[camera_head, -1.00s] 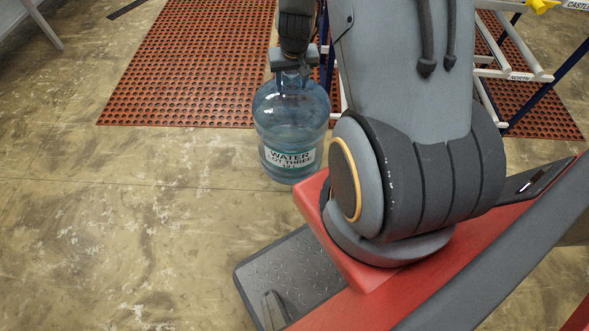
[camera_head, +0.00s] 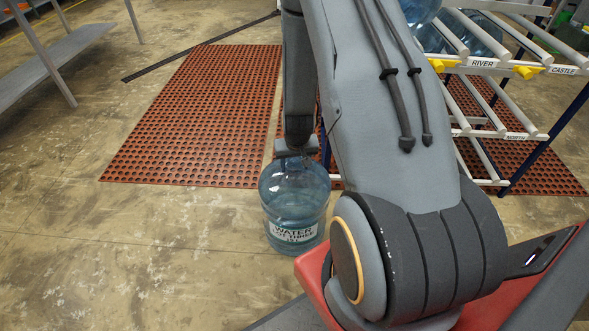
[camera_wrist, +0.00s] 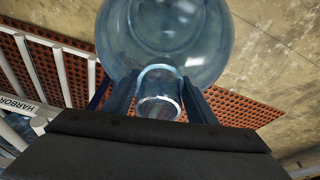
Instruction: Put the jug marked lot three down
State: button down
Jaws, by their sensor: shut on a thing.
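The clear blue jug (camera_head: 294,202) is upright below my arm in the head view, with a white label reading "WATER", "LOT THREE". My gripper (camera_head: 296,150) is above it and shut on its neck. In the wrist view the jug's body (camera_wrist: 165,40) fills the top middle, and the neck (camera_wrist: 159,92) sits between the two fingers of my gripper (camera_wrist: 160,100). I cannot tell whether the jug's base touches the floor.
A red-brown perforated mat (camera_head: 195,120) lies behind the jug. A roller rack (camera_head: 500,100) with labels "RIVER", "CASTLE" and "NORTH" stands at right, with jugs on its upper level. A grey shelf (camera_head: 60,60) stands at far left. The concrete floor (camera_head: 130,260) at left is clear.

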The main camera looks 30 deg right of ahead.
jog(key=shift+w+f, duration=0.1)
jog(key=shift+f, duration=0.75)
jog(key=c, duration=0.8)
grip_release()
jog(key=shift+o, duration=0.2)
